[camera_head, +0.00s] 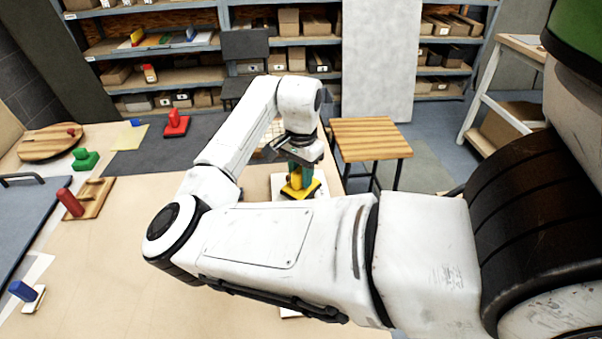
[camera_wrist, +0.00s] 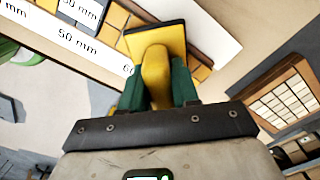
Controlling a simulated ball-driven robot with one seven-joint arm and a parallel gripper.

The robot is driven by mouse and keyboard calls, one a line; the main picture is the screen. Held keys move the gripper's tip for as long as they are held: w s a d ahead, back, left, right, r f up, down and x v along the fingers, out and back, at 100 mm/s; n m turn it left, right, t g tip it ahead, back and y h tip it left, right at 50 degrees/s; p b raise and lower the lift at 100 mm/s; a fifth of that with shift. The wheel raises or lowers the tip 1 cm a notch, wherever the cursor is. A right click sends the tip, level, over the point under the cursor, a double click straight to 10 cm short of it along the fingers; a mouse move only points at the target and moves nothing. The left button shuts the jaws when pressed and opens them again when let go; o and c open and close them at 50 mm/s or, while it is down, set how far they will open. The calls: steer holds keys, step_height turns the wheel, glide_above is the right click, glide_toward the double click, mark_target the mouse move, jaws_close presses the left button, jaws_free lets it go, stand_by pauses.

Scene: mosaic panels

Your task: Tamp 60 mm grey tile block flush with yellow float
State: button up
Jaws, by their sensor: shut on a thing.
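The yellow float (camera_head: 300,190) is in my gripper (camera_head: 302,163), out over the right side of the table, beyond my arm. In the wrist view, the green fingers of my gripper (camera_wrist: 157,88) are shut on the yellow handle of the float (camera_wrist: 155,45). The float's dark-edged base is at the far end, over a row of tan blocks (camera_wrist: 116,17). A white label strip (camera_wrist: 75,42) reads 50 mm, and a label starting with 6 is partly covered by the gripper. I cannot make out the 60 mm grey tile block; the float hides part of the row. I cannot tell whether the float touches anything.
A red float (camera_head: 176,124), a green float (camera_head: 85,159), a red-handled wooden float (camera_head: 70,203) and a blue-handled float (camera_head: 23,291) are spread over the left side. A wooden stool (camera_head: 370,135) stands behind right. A wooden frame of white tiles (camera_wrist: 285,100) lies at right.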

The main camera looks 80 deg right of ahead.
steer(key=shift+f, duration=0.45)
stand_by(0.4)
steer(key=shift+s+f, duration=0.1)
steer(key=shift+f, duration=0.2)
stand_by(2.4)
steer(key=shift+r+p, duration=0.1)
steer(key=shift+p, duration=0.2)
step_height(320, 180, up, 7)
steer(key=p, duration=0.6)
steer(key=shift+r+p, duration=0.2)
steer(key=shift+p, duration=0.15)
steer(key=shift+f, duration=0.1)
